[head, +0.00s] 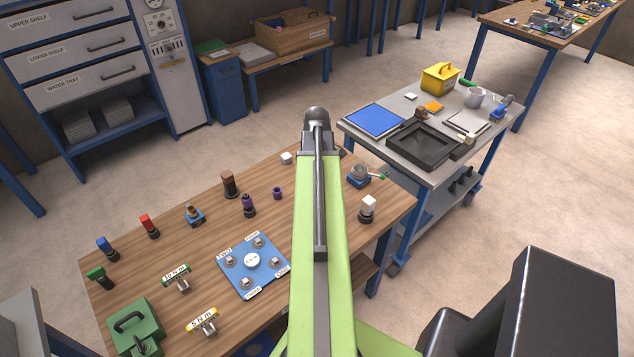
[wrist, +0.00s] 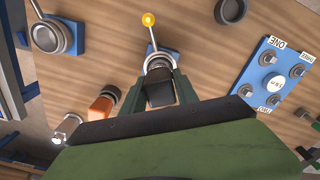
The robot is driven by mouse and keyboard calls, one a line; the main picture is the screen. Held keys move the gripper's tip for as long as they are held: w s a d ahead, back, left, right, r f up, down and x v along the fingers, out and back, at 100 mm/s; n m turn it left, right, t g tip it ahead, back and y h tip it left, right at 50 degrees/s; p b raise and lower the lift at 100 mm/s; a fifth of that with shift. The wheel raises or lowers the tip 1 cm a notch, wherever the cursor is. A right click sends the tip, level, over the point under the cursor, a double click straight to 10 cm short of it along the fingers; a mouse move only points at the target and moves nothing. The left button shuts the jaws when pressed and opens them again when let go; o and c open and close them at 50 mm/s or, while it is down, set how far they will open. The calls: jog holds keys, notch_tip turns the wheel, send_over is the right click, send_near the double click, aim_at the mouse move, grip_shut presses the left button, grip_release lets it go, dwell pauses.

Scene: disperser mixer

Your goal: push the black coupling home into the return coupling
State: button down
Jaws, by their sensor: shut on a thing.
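My gripper (wrist: 162,88) shows in the wrist view, with its two dark jaws shut on the black coupling (wrist: 160,95). Just past the jaws is the round metal return coupling (wrist: 158,63), on a small blue base with a lever and a yellow knob (wrist: 148,19). The black coupling is lined up closely with the metal ring. I cannot tell whether it touches the ring or how deep it sits. In the head view my green arm hides the gripper and both couplings.
A metal socket on a blue block (wrist: 48,37) stands to the left in the wrist view. An orange-topped fitting (wrist: 102,106) stands close to the left jaw. A blue plate with labelled posts (head: 252,266) lies left of my arm. A grey cart (head: 430,175) stands beyond the table.

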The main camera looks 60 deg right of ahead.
jog(key=shift+f+b, duration=1.45)
jog(key=shift+f, duration=0.1)
jog(key=c, duration=0.9)
grip_release()
jog(key=shift+o, duration=0.2)
notch_tip(320, 180, up, 18)
jog(key=p, duration=1.7)
jog(key=shift+f, duration=0.25)
jog(key=shift+f, duration=0.1)
